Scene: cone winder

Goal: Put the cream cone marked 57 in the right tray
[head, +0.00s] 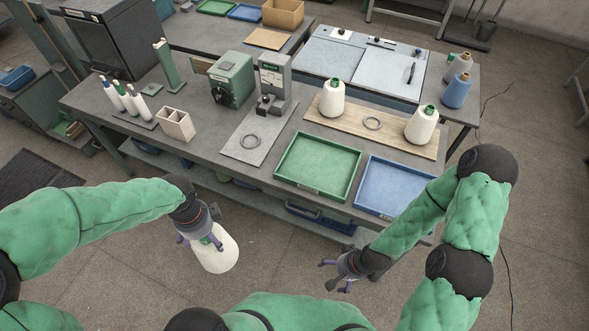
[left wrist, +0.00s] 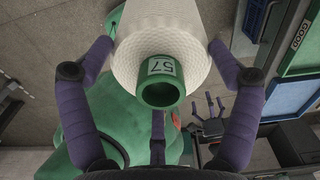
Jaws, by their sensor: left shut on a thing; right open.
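The cream cone (head: 215,252) hangs in my left gripper (head: 200,239), in front of the bench and over the floor. My right gripper (head: 340,276) is open and empty, below and in front of the trays.
A green machine (head: 232,79), a grey stand (head: 273,82) and a divided box (head: 176,123) stand to the left. My right arm overlaps the blue tray's right side.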

